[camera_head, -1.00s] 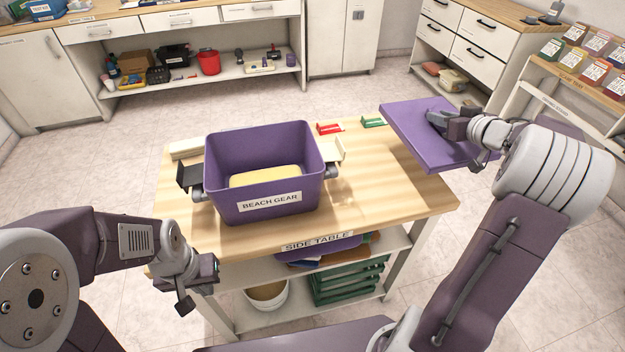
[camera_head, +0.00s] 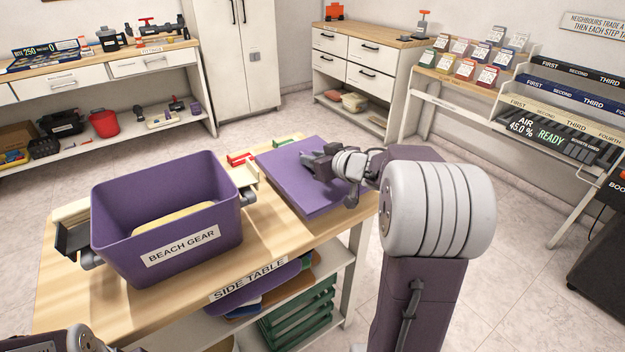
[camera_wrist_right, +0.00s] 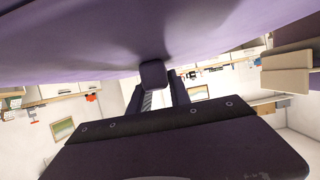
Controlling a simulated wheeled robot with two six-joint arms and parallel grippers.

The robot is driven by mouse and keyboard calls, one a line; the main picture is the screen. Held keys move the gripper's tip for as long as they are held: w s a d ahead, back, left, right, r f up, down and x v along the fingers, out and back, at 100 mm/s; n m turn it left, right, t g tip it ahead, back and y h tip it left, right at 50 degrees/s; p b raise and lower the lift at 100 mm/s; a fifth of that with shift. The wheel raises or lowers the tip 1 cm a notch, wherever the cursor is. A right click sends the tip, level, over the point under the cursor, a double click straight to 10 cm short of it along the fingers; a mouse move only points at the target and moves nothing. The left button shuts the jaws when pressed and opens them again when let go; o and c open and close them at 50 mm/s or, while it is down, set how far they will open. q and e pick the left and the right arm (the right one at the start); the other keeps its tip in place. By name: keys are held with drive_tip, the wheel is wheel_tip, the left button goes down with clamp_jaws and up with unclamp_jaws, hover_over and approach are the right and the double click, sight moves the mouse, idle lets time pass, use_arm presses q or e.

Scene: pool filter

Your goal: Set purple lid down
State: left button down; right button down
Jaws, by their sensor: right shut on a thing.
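The purple lid (camera_head: 297,195) lies roughly level over the right end of the side table, right of the purple bin. My right gripper (camera_head: 318,166) is shut on the lid's small knob, reaching in from the right. In the right wrist view the lid (camera_wrist_right: 70,45) fills the top, and the knob (camera_wrist_right: 153,74) sits between the fingers. I cannot tell whether the lid touches the tabletop. The purple bin (camera_head: 150,215), labelled BEACH GEAR, stands open on the side table (camera_head: 275,238) with something yellow inside.
A red item (camera_head: 240,158) and a green item (camera_head: 288,140) lie at the table's back edge, close to the lid. Dark and pale brackets flank the bin. A strip of bare wood lies between bin and lid. Shelves stand at the right.

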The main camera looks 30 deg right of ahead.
sight(339, 190)
wheel_tip(339, 190, down, 4)
drive_tip(key=b, duration=0.3)
drive_tip(key=shift+f+b, duration=0.25)
drive_tip(key=shift+b, duration=0.15)
drive_tip(key=shift+r, duration=0.25)
drive_tip(key=c, duration=1.2)
unclamp_jaws()
drive_tip(key=shift+f, duration=0.15)
drive_tip(key=shift+r+p, duration=0.2)
drive_tip(key=shift+p, duration=0.1)
drive_tip(key=p+v, duration=0.5)
drive_tip(key=v, duration=0.6)
drive_tip(key=shift+w+r+p, duration=0.1)
drive_tip(key=shift+r+p, duration=0.05)
drive_tip(key=shift+p, duration=0.15)
drive_tip(key=shift+s, duration=0.55)
